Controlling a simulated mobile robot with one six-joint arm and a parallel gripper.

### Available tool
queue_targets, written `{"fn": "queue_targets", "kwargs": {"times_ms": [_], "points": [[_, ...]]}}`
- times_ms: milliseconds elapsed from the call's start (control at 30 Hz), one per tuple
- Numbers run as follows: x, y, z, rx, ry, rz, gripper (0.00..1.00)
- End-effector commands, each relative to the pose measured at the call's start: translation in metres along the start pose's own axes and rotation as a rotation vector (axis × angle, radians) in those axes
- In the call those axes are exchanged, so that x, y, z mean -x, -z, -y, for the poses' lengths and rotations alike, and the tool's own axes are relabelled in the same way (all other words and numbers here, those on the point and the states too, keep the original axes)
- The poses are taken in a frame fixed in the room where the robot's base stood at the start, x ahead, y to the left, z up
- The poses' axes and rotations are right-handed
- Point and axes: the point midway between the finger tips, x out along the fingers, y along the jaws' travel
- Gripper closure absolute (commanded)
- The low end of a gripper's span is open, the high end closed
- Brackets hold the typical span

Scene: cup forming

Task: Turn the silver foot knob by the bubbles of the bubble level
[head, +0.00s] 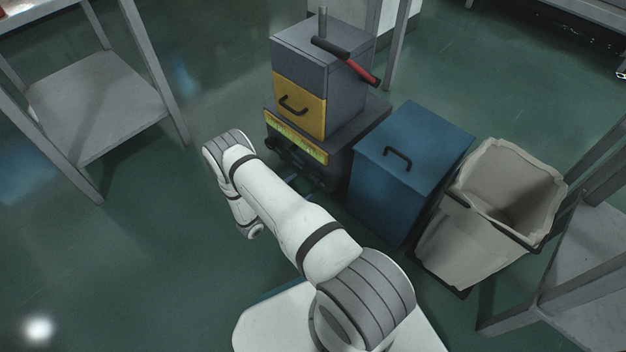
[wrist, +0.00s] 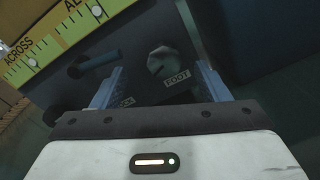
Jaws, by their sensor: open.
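The silver foot knob (wrist: 161,60) shows in the wrist view on the dark machine front, above a small FOOT label (wrist: 177,81). My gripper (wrist: 159,78) is open, with one blue finger to each side of the knob and space between; I cannot tell whether the fingertips reach its depth. The bubble level is a yellow-green strip (wrist: 62,38) at upper left, marked ACROSS and partly cut off, with a pale round spot on each scale. The strip also shows in the head view (head: 297,137). There the knob and gripper are hidden or too dark to make out.
A blue cabinet (head: 425,140) and a lined bin (head: 500,195) stand to the right. Floor at left is clear.

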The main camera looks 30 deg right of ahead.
Motion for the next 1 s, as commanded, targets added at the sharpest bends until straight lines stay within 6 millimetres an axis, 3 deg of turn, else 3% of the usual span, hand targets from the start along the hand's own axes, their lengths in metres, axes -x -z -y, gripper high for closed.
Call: {"fn": "queue_targets", "kwargs": {"times_ms": [167,633,1000], "points": [[-0.001,0.015,0.009,0.013,-0.044,-0.005,0.31],[-0.066,0.017,0.007,0.012,-0.043,-0.006,0.31],[-0.074,0.015,0.005,0.014,-0.046,-0.007,0.31]]}}
